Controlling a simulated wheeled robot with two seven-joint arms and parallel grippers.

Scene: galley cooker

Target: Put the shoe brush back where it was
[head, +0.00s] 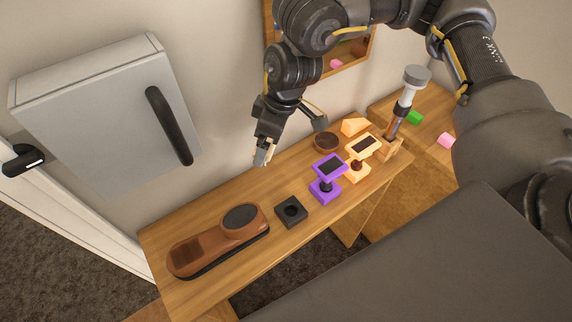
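I cannot tell for sure which thing is the shoe brush. A purple piece with a black pad on top (328,168) and a similar orange one (361,148) stand upright in small bases on the wooden bench (190,298). A black square block with a round hole (291,211) stands empty left of the purple one. My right gripper (262,157) points down above the bench's back edge, behind the black block, touching none of these. Its finger gap is too small to judge. My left gripper is out of view.
A tall grey-capped tool (411,86) stands in a wooden holder at the bench's right end. A round brown tin (327,142) and an orange wedge (354,124) lie at the back. A grey cabinet (95,120) juts from the wall at left.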

